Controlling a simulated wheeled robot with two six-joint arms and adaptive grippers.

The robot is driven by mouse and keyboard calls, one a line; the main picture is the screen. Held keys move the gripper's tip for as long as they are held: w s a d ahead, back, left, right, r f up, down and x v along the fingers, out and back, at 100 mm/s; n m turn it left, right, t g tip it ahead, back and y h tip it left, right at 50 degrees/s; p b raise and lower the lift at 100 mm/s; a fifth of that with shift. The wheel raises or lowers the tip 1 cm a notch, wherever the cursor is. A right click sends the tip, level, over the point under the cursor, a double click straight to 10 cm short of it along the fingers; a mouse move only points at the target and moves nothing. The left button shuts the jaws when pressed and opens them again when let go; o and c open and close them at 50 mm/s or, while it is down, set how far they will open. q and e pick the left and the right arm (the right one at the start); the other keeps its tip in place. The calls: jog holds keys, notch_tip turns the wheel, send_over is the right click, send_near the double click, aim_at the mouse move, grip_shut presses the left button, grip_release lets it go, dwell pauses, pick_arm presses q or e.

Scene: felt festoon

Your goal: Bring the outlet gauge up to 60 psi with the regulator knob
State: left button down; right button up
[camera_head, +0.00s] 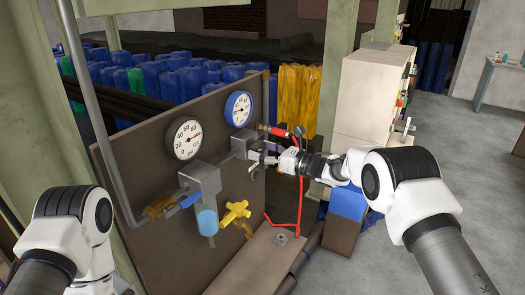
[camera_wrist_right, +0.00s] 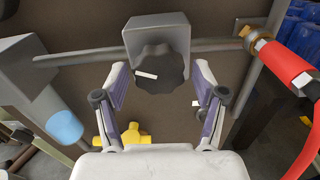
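The regulator knob (camera_wrist_right: 158,68) is black and lobed, with a white mark, on the front of a grey block (camera_wrist_right: 158,28). My right gripper (camera_wrist_right: 161,82) is open, its fingers on either side of the knob with visible gaps. In the head view the right gripper (camera_head: 268,157) is at the regulator block (camera_head: 243,146), and the knob is hard to make out there. A blue-rimmed gauge (camera_head: 238,108) sits above this block; its needle is too small to read surely. A black-rimmed gauge (camera_head: 184,138) is farther left. My left gripper is out of view.
The brown panel (camera_head: 125,160) also carries a grey filter block with a blue bowl (camera_head: 207,222) and a yellow valve handle (camera_head: 235,212). A red hose (camera_head: 299,200) hangs right of the panel, also close to the right gripper in the wrist view (camera_wrist_right: 285,62). A pale cabinet (camera_head: 368,95) stands behind.

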jog(key=shift+s+d, duration=0.1)
jog(key=c, duration=0.7)
jog(key=shift+f+m+b, duration=0.2)
jog(key=shift+m+b, duration=0.2)
jog(key=shift+b, duration=0.75)
jog(key=shift+c, duration=0.2)
jog(key=shift+r+m+b, duration=0.1)
jog(key=shift+m+b, duration=0.2)
jog(key=shift+r, duration=0.2)
jog(key=o, duration=1.2)
jog(key=shift+c, duration=0.2)
jog(key=v, duration=1.2)
